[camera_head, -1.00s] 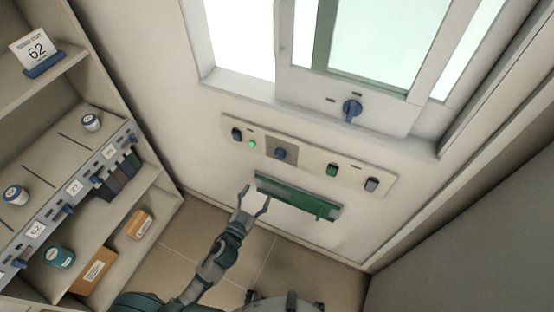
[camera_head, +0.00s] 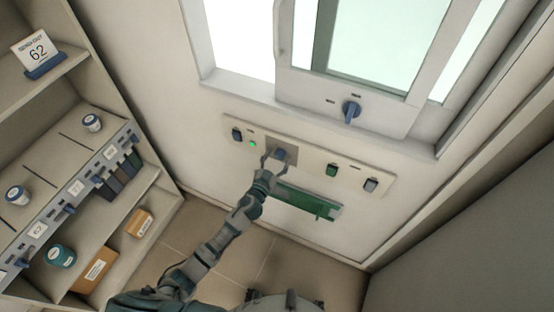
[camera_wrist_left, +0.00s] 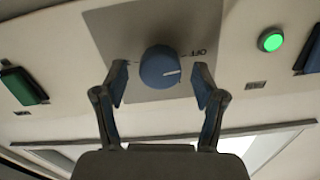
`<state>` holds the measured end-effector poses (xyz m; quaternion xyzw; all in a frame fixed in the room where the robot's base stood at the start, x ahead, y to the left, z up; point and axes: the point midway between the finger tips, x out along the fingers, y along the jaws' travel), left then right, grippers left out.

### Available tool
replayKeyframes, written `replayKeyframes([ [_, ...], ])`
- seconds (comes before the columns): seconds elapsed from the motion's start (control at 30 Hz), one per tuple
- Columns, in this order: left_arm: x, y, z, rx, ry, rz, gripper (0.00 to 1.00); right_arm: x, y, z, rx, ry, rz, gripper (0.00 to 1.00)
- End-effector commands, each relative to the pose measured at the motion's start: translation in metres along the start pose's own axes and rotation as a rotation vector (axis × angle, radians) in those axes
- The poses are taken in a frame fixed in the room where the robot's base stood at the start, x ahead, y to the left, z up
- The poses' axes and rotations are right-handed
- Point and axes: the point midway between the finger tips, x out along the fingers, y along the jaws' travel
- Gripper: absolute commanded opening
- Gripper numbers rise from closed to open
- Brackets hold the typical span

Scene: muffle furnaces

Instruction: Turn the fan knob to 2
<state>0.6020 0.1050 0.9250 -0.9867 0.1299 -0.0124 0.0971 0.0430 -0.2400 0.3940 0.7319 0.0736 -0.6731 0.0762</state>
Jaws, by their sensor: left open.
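The fan knob (camera_head: 280,154) is a round blue dial on a grey square plate in the middle of the wall panel. In the left wrist view the knob (camera_wrist_left: 160,68) has a white pointer line aimed to the right, near an "OFF" mark; no other marks are readable. My left gripper (camera_head: 275,158) is open in front of the knob. In the left wrist view the fingertips of the gripper (camera_wrist_left: 160,86) stand on either side of the knob, with gaps visible. My right gripper is not in view.
A lit green lamp (camera_head: 253,143), a dark switch (camera_head: 237,134), a green switch (camera_head: 332,170) and a grey switch (camera_head: 371,184) share the panel. A green ledge (camera_head: 308,201) is below. A blue window latch (camera_head: 351,111) is above. Shelves (camera_head: 75,135) stand left.

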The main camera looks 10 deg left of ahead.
Motion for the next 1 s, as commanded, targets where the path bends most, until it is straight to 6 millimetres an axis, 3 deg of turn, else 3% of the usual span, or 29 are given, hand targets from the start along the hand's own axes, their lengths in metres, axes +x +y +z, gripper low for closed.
replayKeyframes([
  [0.17,-0.0002,0.0001,0.0002,0.0,0.0,0.0,0.68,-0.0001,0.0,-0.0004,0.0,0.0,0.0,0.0],
  [0.4,-0.0004,0.0,0.0003,0.0,0.0,0.0,0.1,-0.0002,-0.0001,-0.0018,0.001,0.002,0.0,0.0],
  [0.77,-0.0006,0.0002,0.0003,0.044,-0.001,0.0,0.1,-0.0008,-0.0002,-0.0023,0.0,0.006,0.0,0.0],
  [1.0,-0.0008,0.0001,0.0003,0.19,-0.001,0.001,0.1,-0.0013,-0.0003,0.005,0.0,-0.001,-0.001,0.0],
])
